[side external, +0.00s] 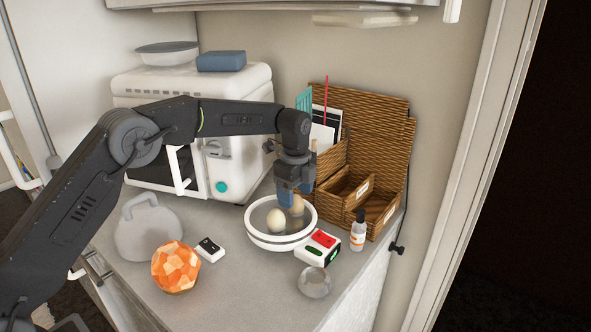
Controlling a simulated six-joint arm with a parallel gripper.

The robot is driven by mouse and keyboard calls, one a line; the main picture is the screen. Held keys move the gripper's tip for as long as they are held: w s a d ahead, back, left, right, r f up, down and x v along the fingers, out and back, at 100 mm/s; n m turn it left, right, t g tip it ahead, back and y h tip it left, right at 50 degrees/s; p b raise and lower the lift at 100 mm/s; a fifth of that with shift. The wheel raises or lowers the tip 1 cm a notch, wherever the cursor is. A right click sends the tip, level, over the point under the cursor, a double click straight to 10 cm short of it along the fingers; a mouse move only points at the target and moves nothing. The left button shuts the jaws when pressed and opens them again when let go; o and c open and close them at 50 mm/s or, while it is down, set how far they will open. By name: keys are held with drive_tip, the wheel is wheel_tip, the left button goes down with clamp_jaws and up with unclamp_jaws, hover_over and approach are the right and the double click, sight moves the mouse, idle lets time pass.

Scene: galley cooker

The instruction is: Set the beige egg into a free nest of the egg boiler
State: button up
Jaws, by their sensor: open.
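A round white-rimmed vessel with a grey inside, which looks like the egg boiler (250,236), stands on the grey counter. A second, tanner egg, likely the beige one (297,206), shows at the back right of the vessel, right at my gripper. My gripper (291,203) points down over the back of the vessel with its blue fingers open. The fingers partly cover the tan egg; whether they touch it or it rests in a nest cannot be told. The nests themselves are not clear.
Wicker bins (380,208) stand behind. An orange faceted ball (175,267), a black-and-white block (210,249) and a grey kettlebell-shaped thing (148,230) are left.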

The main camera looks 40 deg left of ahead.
sight(295, 196)
wheel_tip(295, 196, up, 9)
drive_tip(key=s+a+r+n+t, duration=0.1)
drive_tip(key=s+r+n, duration=0.35)
drive_tip(key=s, duration=0.35)
drive_tip(key=s+a+r+n+t, duration=0.1)
drive_tip(key=s+r+n+t, duration=0.1)
drive_tip(key=s+r+n, duration=0.35)
drive_tip(key=s+f+n+t, duration=0.1)
drive_tip(key=s+f+n, duration=0.3)
drive_tip(key=s, duration=0.7)
drive_tip(key=s+a+f+n+t, duration=0.1)
drive_tip(key=s+f+n, duration=0.3)
drive_tip(key=s, duration=0.7)
drive_tip(key=shift+s+a+t, duration=0.15)
drive_tip(key=shift+s+t, duration=0.15)
drive_tip(key=shift+s, duration=0.1)
